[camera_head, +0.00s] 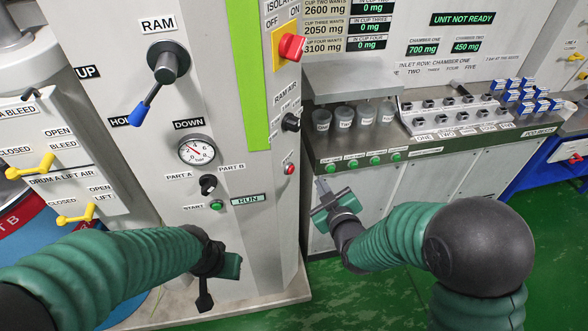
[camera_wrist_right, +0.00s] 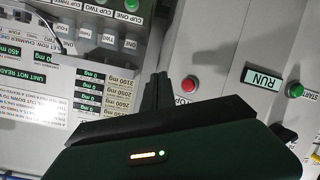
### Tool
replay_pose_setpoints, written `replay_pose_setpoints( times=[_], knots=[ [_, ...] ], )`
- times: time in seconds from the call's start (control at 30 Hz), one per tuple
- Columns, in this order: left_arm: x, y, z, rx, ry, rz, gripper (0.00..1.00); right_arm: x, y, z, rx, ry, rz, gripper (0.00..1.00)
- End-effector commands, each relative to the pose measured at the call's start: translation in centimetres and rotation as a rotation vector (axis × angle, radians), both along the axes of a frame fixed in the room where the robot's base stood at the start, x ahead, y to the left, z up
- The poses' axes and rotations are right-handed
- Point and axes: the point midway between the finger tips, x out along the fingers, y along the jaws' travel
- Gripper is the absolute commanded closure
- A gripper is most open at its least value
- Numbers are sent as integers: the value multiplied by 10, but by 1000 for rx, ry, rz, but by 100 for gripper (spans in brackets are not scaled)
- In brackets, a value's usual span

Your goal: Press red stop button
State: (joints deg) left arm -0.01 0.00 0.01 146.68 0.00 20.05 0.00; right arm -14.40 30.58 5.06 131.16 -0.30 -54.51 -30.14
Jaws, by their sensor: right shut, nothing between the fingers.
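The red stop button (camera_head: 289,169) is a small red knob on the narrow right face of the grey cabinet. In the right wrist view the red button (camera_wrist_right: 190,84) sits just right of the fingertips, beside a partly hidden label. My right gripper (camera_head: 322,187) is shut and empty, to the right of the button and a little lower in the head view. Its fingers (camera_wrist_right: 158,88) point up in the wrist view, and I see no contact with the button. My left gripper (camera_head: 207,278) is low in front of the cabinet; its jaw state is unclear.
A green start button (camera_head: 216,204) and RUN display (camera_head: 248,199) are on the cabinet front. A red rotary isolator (camera_head: 291,46) and black ram air knob (camera_head: 291,122) are above the stop button. A metal bench (camera_head: 330,147) with cups and green buttons stands to the right.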

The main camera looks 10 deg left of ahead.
Motion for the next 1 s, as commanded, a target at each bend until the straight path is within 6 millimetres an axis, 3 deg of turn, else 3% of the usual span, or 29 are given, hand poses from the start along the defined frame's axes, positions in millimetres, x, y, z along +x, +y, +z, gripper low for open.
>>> replay_pose_setpoints(
  times=[0.33,1.0],
  knots=[
    [0,0,0,0,0,1,64,20,39,0,0,-1,2,100],
    [0,0,0,0,0,0,64,22,44,0,0,1,0,100]
  ],
)
